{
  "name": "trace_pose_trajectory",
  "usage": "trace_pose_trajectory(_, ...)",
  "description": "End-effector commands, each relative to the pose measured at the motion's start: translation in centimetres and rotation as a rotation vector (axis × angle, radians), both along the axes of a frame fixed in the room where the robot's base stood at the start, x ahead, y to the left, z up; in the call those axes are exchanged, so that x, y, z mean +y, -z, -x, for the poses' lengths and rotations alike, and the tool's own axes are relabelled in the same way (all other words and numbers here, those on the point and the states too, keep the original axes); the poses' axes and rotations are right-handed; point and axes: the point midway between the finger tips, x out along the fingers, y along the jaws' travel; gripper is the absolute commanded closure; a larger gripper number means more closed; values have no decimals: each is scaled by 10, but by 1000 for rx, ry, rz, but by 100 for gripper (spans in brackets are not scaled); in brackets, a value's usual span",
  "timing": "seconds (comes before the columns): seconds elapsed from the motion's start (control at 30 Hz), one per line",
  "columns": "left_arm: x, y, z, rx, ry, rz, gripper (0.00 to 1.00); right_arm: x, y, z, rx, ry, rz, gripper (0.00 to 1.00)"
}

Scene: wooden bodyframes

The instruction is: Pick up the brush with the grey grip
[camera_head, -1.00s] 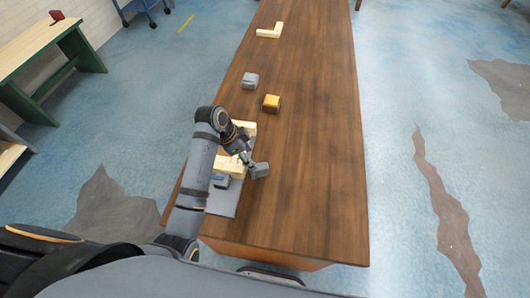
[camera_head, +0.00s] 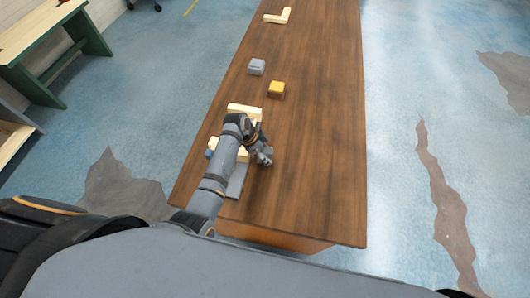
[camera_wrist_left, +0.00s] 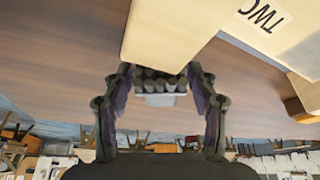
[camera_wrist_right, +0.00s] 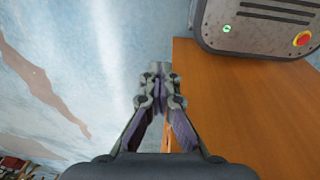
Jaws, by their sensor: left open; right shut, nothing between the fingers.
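A brush with a grey grip (camera_wrist_left: 160,100) and dark bristles (camera_wrist_left: 160,80) shows between the fingers in the left wrist view. My left gripper (camera_wrist_left: 158,82) is open around the brush, and I cannot tell whether a finger touches it. In the head view my left gripper (camera_head: 263,156) is low over the table, just right of the wooden pieces, and the brush there is hard to tell from the fingers. My right gripper (camera_wrist_right: 158,70) is shut and empty, beside the table edge over the floor.
Pale wooden pieces (camera_head: 244,111) lie by my left arm; one in the left wrist view is marked TWO (camera_wrist_left: 180,25). A grey block (camera_head: 257,66), a yellow block (camera_head: 275,89) and an L-shaped wooden piece (camera_head: 278,17) lie farther along the table (camera_head: 315,150). The table's right side is clear.

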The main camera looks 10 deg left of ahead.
Motion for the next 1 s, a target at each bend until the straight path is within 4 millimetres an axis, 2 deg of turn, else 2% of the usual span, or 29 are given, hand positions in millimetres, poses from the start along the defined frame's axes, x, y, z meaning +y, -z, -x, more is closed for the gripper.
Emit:
trace_pose_trajectory(0.1,-1,3,-1,-2,0,0,42,0,1,15,22,1,0,100)
trace_pose_trajectory(0.23,-1,3,-1,-2,-1,0,43,0,1,18,27,1,0,100)
trace_pose_trajectory(0.63,-1,3,-1,-1,0,0,96,0,1,9,12,1,-1,100)
trace_pose_trajectory(1.0,-1,1,-1,-1,0,0,96,1,2,8,12,1,-1,100)
